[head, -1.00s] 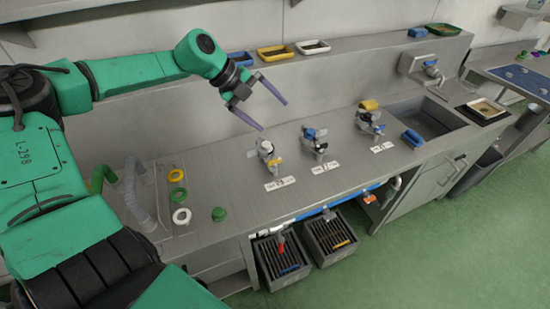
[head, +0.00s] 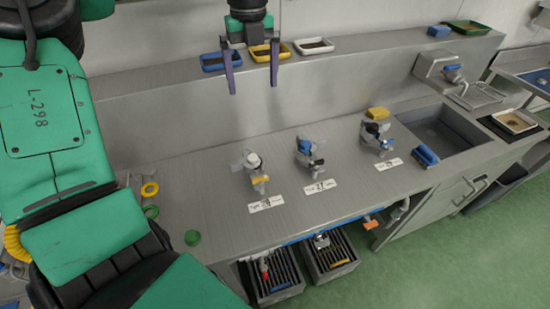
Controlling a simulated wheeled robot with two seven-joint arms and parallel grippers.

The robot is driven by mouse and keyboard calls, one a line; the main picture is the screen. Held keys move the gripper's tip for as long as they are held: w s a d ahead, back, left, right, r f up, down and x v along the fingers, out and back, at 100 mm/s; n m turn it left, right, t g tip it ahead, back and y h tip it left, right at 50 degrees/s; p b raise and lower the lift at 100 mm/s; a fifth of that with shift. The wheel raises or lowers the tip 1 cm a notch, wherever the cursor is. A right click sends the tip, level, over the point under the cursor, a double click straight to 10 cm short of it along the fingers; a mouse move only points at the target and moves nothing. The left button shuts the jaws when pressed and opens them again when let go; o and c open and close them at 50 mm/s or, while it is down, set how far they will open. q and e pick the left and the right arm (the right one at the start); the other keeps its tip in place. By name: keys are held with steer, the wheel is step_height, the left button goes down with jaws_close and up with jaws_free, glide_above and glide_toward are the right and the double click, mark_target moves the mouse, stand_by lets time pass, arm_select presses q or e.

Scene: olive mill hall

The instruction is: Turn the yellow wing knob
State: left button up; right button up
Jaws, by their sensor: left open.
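My left gripper (head: 253,88) hangs from the top of the head view with its two purple fingers spread and nothing between them. In the picture it is above the left valve (head: 253,165) and apart from it. That valve stands on the grey counter with grey wings, a pale cap and a small yellow part (head: 260,180) low at its front. The middle valve (head: 308,151) has blue parts. The right valve (head: 375,135) has blue parts and a larger yellow piece (head: 378,113) at its top. Which yellow part is the wing knob is too small to tell. My right gripper is out of view.
White label plates (head: 266,203) lie in front of the valves. Small trays (head: 314,46) stand on the back ledge. A sink (head: 446,132) with a blue block (head: 425,154) beside it is at right. Grey crates (head: 330,256) stand below. The counter (head: 205,175) left of the valves is mostly clear.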

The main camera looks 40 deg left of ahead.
arm_select(q)
step_height(320, 180, down, 3)
steer(key=b, duration=1.8)
glide_above(260, 178)
step_height(260, 178, down, 17)
step_height(260, 178, down, 13)
steer(key=shift+w+f+p, duration=0.1)
steer(key=shift+p, duration=0.6)
steer(key=shift+a, duration=0.1)
steer(key=c, duration=1.4)
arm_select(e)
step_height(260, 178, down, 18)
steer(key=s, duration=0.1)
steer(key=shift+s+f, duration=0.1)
